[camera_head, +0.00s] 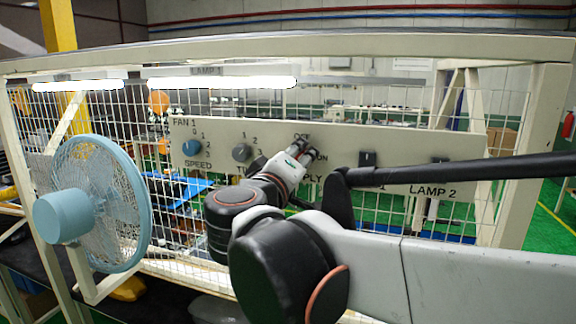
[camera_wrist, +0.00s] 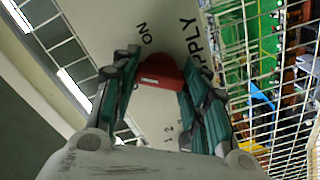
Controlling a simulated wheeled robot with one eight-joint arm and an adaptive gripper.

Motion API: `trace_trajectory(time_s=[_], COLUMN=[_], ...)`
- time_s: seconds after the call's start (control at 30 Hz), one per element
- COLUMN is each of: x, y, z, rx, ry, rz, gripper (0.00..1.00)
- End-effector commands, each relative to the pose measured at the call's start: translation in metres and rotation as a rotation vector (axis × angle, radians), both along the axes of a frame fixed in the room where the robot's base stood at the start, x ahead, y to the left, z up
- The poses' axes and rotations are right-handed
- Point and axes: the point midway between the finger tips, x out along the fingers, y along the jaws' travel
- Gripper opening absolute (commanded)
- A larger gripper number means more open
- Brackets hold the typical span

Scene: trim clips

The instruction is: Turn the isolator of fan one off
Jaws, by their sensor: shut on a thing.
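The red isolator knob (camera_wrist: 160,72) shows between my fingers in the wrist view, on a pale panel marked ON and SUPPLY. My gripper (camera_wrist: 161,66) is shut on it, with one finger on each side. In the head view my gripper (camera_head: 302,153) is at the middle of the control panel (camera_head: 340,143), where the marks OFF and ON partly show and the knob is hidden. I cannot tell which mark the knob points to. The blue fan (camera_head: 98,200) stands at the left, in front of the mesh.
A blue speed knob (camera_head: 191,147) under FAN 1 and a grey knob (camera_head: 241,152) sit left of my gripper. Dark switches (camera_head: 367,158) and (camera_head: 438,163), the latter by LAMP 2, sit to the right. Wire mesh and a cream frame (camera_head: 400,45) surround the panel.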

Motion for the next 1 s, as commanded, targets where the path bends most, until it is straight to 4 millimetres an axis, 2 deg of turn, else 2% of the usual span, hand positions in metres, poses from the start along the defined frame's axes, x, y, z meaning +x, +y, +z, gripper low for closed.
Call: trace_trajectory(time_s=[0.5,1.0], x=[0.0003,0.0002], y=[0.0006,0.0005], z=[0.0001,0.0003], rx=[-0.415,-0.577], ry=[0.150,0.209], rz=[0.001,0.001], gripper=[0.18,0.18])
